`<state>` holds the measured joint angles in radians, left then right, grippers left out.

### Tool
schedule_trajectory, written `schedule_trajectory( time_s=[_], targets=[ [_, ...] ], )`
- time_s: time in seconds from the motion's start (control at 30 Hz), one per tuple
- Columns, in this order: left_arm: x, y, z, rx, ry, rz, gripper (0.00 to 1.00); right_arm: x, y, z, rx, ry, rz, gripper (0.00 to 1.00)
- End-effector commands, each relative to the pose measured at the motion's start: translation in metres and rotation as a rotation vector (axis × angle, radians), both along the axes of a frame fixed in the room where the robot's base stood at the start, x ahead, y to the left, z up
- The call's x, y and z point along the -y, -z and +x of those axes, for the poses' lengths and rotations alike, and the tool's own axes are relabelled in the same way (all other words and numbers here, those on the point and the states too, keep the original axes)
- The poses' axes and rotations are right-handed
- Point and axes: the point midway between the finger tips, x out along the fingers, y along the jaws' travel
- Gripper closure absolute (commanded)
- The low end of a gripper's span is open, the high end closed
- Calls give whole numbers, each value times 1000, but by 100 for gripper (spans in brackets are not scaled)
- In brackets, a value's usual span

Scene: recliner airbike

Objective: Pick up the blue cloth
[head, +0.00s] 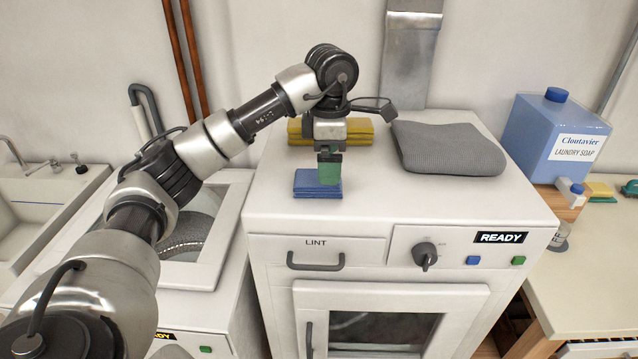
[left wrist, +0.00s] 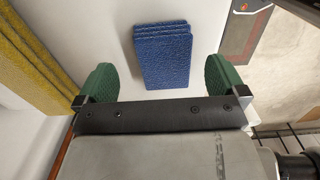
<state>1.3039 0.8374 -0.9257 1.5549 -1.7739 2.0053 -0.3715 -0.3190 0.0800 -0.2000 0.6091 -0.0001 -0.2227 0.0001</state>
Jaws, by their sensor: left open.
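The blue cloth (head: 312,184) lies folded on top of the white dryer (head: 460,205), near its left side. My left gripper (head: 329,167) points down just above and behind the cloth in the head view, hiding part of it. In the left wrist view the blue cloth (left wrist: 164,56) shows as a folded stack between the two green fingers of my left gripper (left wrist: 158,82), slightly beyond them. The fingers are open and wide apart, with nothing between them touching. My right gripper is in neither view.
Yellow folded cloths (head: 360,131) lie behind my gripper, and a grey folded cloth (head: 447,147) lies to the right. A blue laundry soap bottle (head: 553,138) stands beyond the dryer's right edge. The dryer top's front right is clear. An open washer (head: 195,233) is at left.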

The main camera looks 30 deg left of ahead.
Motion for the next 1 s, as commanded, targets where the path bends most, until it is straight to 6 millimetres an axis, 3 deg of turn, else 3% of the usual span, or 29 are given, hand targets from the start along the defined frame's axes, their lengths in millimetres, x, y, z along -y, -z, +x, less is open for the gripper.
schedule_trajectory(
  time_s=[0.27,0.4,0.63,0.93,1.0],
  targets=[
    [0,36,-5,-4,-1,0,0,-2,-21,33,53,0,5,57],
    [0,48,-4,-1,0,-1,0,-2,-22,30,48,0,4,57],
    [0,49,-4,1,0,1,2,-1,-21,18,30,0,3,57],
    [0,49,-4,0,-1,0,48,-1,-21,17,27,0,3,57],
    [0,49,-4,1,-1,-1,51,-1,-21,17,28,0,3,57]
  ],
)
